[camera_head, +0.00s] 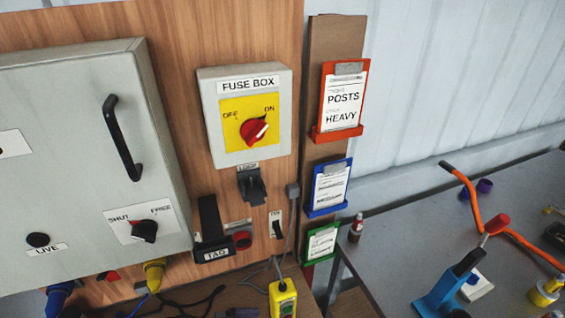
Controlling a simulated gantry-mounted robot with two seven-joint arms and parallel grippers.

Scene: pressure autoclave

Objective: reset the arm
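Neither of my grippers shows in the head view, and I see no part of my arms that I can be sure of. The wall panel carries a grey cabinet (60,150) with a black handle (122,140). A fuse box (245,72) with a red rotary knob (254,131) is mounted to its right. The knob's pale mark points up and right, toward ON. A black SHUT/FREE knob (146,232) sits low on the cabinet. Whether anything is held cannot be seen.
A grey table (400,240) at the right bears an orange bent bar (470,200), a blue tool (448,285) and a small bottle (356,228). Red, blue and green card holders (316,135) hang beside the panel. A yellow control box (284,298) hangs on a cable at the bottom.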

